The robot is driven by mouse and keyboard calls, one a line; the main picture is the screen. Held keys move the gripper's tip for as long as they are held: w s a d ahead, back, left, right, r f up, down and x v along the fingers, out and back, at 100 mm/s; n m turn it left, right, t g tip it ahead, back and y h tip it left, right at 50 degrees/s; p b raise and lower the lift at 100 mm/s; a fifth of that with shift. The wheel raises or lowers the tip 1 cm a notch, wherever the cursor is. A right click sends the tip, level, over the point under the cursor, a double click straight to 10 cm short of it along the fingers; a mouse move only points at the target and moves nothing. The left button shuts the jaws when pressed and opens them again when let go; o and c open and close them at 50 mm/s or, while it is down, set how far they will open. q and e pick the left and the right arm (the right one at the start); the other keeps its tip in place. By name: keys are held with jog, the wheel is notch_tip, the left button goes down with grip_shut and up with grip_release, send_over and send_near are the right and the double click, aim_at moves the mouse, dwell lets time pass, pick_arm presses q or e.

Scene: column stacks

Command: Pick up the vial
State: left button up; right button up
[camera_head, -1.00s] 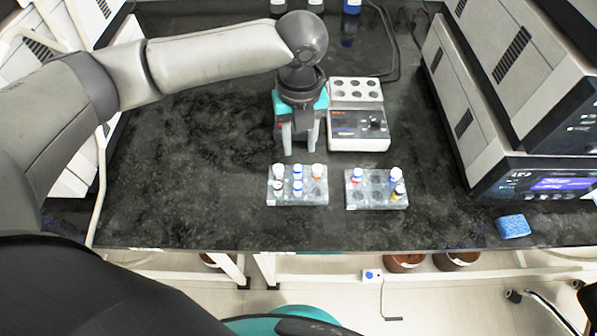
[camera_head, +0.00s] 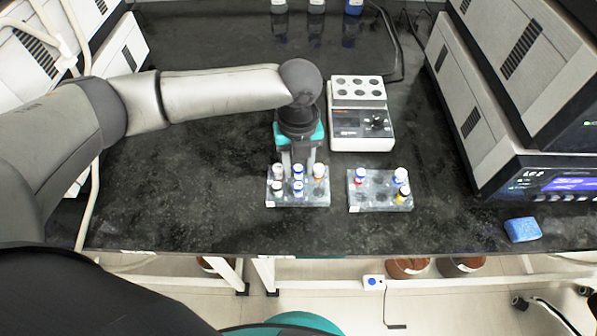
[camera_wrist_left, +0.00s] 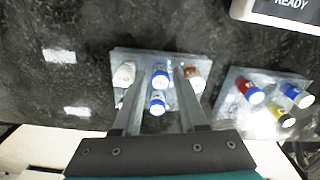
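The left vial rack (camera_head: 310,202) holds several vials with white, blue and orange-brown colouring. A blue-capped vial (camera_head: 298,171) stands in its back row; it also shows in the left wrist view (camera_wrist_left: 160,74). Another blue-capped vial (camera_wrist_left: 157,102) stands in front of it. A white-capped vial (camera_head: 277,171) is to the left and a white-and-orange vial (camera_head: 319,170) to the right. My left gripper (camera_head: 298,167) is open, pointing down at the rack's back row. Its fingers appear on either side of the back blue-capped vial; contact is not visible. My right gripper is out of view.
A second rack (camera_head: 380,205) at right holds red, blue and yellow vials. A white heater device (camera_head: 362,143) stands close behind, right of my left gripper. A blue sponge (camera_head: 522,229) lies near the front edge. The counter at left (camera_head: 180,190) is clear.

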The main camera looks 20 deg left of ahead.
pick_arm(q)
jog(key=c, duration=0.6)
grip_shut()
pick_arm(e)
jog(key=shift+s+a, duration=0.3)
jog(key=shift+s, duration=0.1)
pick_arm(q)
jog(key=shift+r, duration=0.1)
notch_tip(320, 180, up, 13)
jog(key=p, duration=0.4)
notch_tip(320, 180, up, 6)
jog(key=p, duration=0.1)
send_over(299, 167)
jog(key=shift+r, duration=0.45)
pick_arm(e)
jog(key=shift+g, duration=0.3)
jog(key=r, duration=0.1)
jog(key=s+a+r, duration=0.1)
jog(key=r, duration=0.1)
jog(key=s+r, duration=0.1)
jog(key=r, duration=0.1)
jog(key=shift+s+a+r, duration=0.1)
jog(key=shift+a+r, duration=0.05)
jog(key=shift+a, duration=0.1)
